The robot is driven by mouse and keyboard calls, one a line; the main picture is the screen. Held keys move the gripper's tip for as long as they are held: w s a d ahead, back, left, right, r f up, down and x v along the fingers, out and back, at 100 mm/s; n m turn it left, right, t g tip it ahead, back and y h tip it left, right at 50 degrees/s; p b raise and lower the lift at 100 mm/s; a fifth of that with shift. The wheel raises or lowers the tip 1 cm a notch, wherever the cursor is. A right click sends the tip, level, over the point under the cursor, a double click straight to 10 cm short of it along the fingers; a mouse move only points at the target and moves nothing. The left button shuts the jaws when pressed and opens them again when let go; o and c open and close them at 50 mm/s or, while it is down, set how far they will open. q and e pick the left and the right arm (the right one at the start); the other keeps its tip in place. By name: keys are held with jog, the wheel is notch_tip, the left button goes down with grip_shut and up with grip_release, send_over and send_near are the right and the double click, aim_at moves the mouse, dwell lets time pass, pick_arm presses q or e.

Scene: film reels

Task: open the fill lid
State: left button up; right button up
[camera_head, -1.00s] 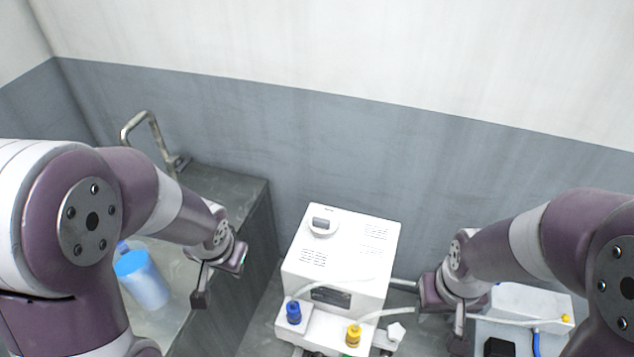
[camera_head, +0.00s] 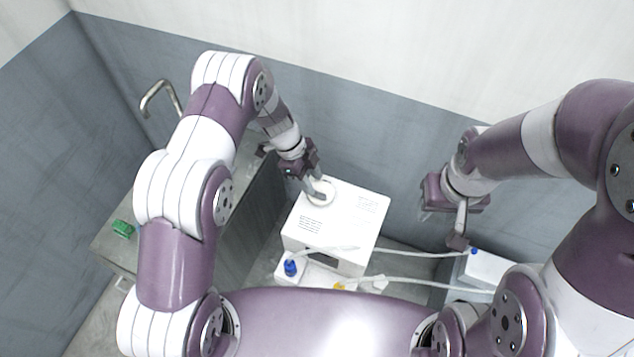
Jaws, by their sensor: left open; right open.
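The white box-shaped machine (camera_head: 340,226) stands in the middle of the view. Its round white fill lid (camera_head: 322,191) is on the top face near the back left corner, and it looks closed. My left gripper (camera_head: 313,186) is open right at the lid, with its fingers over or beside it. The fingers partly hide the lid, so I cannot tell whether they touch it. My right gripper (camera_head: 458,225) is open and empty, in the air to the right of the machine.
Blue (camera_head: 290,268) and yellow (camera_head: 340,286) fittings with white hoses sit at the machine's front. A white box (camera_head: 488,268) is at the right. The counter at left carries a tap (camera_head: 160,92) and a green object (camera_head: 123,229). Grey walls stand close behind.

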aim_at(318, 193)
pick_arm(q)
jog(key=x, duration=0.4)
jog(key=shift+s+p, duration=0.2)
jog(key=shift+p, duration=0.2)
jog(key=shift+w+f, duration=0.1)
jog(key=shift+f, duration=0.1)
pick_arm(e)
jog(key=shift+s+a+r, duration=0.1)
jog(key=shift+s+r, duration=0.05)
jog(key=shift+r, duration=0.6)
pick_arm(q)
jog(key=shift+d, duration=0.1)
grip_shut()
